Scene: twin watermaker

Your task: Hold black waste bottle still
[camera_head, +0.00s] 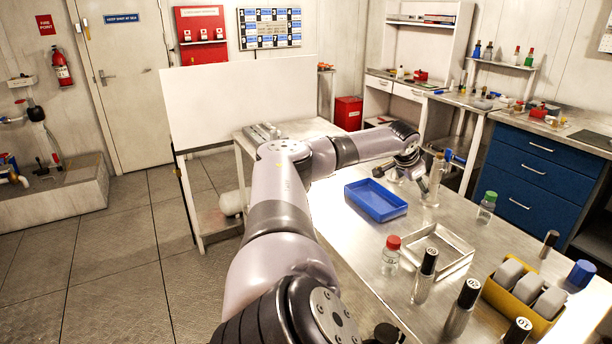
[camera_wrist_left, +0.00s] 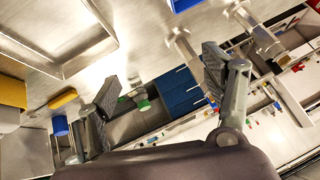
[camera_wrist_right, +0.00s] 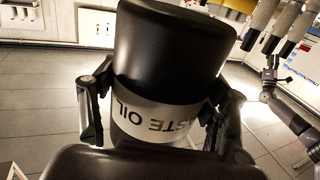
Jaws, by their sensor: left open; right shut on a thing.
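The black waste bottle (camera_wrist_right: 172,48) fills the middle of the right wrist view. It has a pale band with "WASTE OIL" lettering, seen upside down. My right gripper (camera_wrist_right: 160,108) is shut on it, one finger on each side at the band. I cannot make out the bottle or the right gripper in the head view. My left gripper (camera_head: 408,178) is open over the far part of the metal table, beyond the blue tray. In the left wrist view, its fingers (camera_wrist_left: 158,88) are spread with nothing held between them.
A blue cabinet (camera_head: 540,170) stands behind.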

